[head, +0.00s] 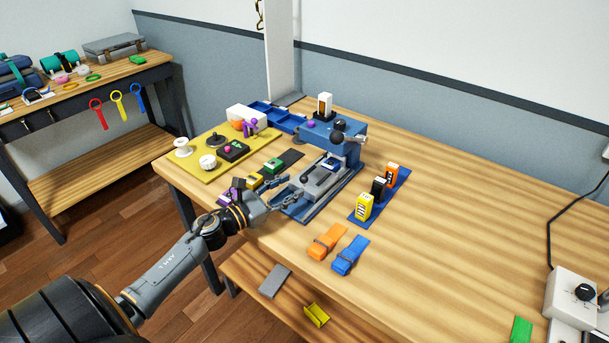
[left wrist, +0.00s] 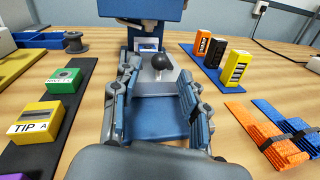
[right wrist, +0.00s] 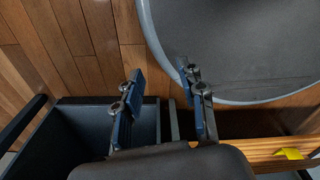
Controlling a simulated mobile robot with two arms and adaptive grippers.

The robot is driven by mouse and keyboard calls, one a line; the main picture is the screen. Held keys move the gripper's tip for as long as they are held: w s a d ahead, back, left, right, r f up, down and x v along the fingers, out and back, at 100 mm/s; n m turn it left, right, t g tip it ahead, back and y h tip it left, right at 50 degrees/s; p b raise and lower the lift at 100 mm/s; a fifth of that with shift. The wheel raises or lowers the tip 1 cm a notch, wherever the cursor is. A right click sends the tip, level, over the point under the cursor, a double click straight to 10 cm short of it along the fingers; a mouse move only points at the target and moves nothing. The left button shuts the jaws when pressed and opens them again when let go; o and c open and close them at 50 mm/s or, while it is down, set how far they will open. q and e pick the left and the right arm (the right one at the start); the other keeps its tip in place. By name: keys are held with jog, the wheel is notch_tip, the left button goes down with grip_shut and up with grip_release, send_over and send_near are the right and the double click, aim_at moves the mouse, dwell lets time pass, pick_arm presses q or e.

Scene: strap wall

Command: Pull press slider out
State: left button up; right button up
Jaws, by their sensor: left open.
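The blue press (head: 335,135) stands on the wooden table. Its grey slider (head: 322,182) lies on the blue base under the press head. In the left wrist view the grey slider (left wrist: 165,87) carries a black ball knob (left wrist: 159,62) at its near end. My left gripper (head: 293,193) is open and empty at the front of the press. In the left wrist view, the knob shows between and just beyond the fingertips of my left gripper (left wrist: 159,78), with no contact visible. My right gripper (right wrist: 160,75) is open and empty, away from the table, above the floor.
Left of the press are a yellow board (head: 192,165) and a dark strip with a yellow TIP A block (left wrist: 38,120) and a green block. On the right are a blue mat (head: 378,208) with upright boxes, and orange (head: 327,241) and blue straps (head: 350,255). The table's right side is largely clear.

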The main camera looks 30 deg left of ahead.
aim_at(304, 179)
pick_arm(q)
jog(key=x, duration=0.4)
jog(key=shift+w+r+p, duration=0.1)
jog(key=shift+w+p, duration=0.05)
jog(key=shift+p, duration=0.2)
jog(key=shift+w+d, duration=0.2)
jog(key=shift+w, duration=0.5)
grip_shut()
pick_arm(e)
jog(key=shift+w+d+r, duration=0.5)
jog(key=shift+w+r, duration=0.2)
jog(key=shift+w, duration=0.1)
